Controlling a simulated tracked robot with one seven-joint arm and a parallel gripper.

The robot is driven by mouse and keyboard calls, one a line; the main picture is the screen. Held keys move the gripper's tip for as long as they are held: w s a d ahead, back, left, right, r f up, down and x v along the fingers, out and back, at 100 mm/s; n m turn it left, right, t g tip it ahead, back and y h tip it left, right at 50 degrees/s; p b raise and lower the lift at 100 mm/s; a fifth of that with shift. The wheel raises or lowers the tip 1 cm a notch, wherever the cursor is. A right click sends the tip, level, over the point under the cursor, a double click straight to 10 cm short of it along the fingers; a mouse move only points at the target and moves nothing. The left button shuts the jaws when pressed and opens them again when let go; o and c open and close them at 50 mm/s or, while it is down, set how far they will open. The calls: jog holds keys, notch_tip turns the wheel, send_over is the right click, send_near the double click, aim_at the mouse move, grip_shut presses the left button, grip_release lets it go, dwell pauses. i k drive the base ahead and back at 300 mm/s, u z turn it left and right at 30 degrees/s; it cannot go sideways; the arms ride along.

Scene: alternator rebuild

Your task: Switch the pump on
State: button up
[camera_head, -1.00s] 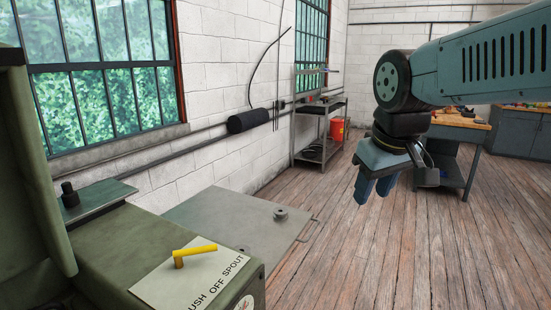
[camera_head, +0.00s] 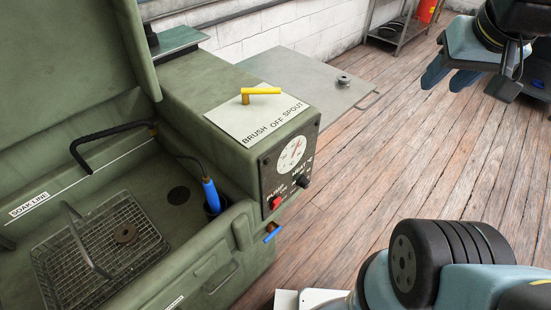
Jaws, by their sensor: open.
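A green parts washer (camera_head: 190,90) stands at the left with its lid raised. Its control panel (camera_head: 290,165) faces right and carries a round gauge (camera_head: 292,154), a red pump switch (camera_head: 275,202) labelled PUMP and a black heat knob (camera_head: 303,181). I cannot tell the switch's position. A yellow lever (camera_head: 260,91) sits on top beside the label BRUSH OFF SPOUT. My gripper (camera_head: 450,75) is at the upper right, open and empty, well apart from the panel.
In the washer's tub lie a wire basket (camera_head: 75,270) holding a small ring (camera_head: 124,232), a black spout (camera_head: 105,135) and a blue-handled brush (camera_head: 211,195). A blue-handled valve (camera_head: 272,232) sticks out below the panel. A grey plate (camera_head: 320,75) lies behind. Open wooden floor is to the right.

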aim_at(276, 202)
jog(key=u, duration=1)
